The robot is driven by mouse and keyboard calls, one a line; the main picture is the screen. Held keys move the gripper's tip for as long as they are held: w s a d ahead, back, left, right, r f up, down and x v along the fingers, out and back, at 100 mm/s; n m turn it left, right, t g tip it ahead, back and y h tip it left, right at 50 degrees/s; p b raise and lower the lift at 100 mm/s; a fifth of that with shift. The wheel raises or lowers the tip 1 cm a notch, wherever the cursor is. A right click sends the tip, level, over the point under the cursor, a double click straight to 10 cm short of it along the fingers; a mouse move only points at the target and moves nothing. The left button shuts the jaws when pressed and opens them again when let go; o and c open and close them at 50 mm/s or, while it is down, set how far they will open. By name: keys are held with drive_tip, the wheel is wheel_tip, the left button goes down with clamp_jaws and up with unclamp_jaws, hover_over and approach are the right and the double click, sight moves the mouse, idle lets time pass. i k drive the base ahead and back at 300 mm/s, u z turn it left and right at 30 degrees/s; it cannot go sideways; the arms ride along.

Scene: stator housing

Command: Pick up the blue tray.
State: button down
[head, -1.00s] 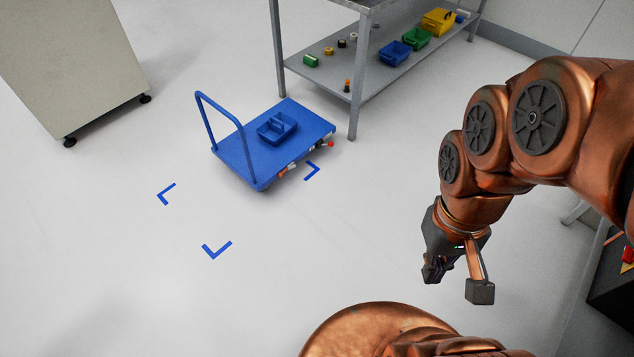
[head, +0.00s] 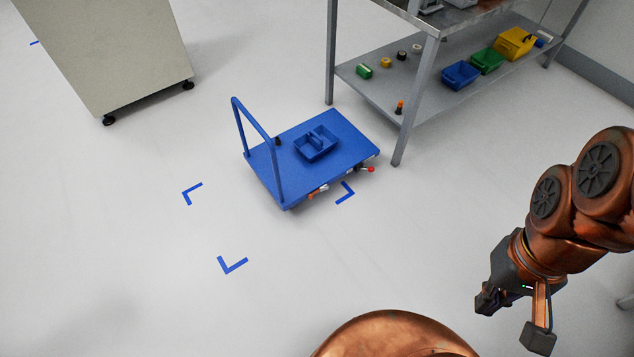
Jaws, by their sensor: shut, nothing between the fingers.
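A blue tray (head: 316,145) with a raised divider or handle across its middle sits on the flat bed of a blue platform cart (head: 345,165). The cart's upright push handle (head: 258,130) stands at its left end. My gripper (head: 487,302) is at the lower right, pointing down, well apart from the tray and the cart. It is shut and holds nothing; its fingertips are small and partly hidden in this view.
A metal shelf table (head: 429,60) stands behind the cart, with blue (head: 461,75), green (head: 488,61) and yellow (head: 515,43) bins on its lower shelf. A grey cabinet (head: 115,55) on casters is at upper left. Blue floor marks (head: 232,265) lie on open floor at front left.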

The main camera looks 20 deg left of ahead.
sight(316, 141)
drive_tip(key=u, duration=0.55)
drive_tip(key=i, duration=1)
drive_tip(key=u, duration=0.75)
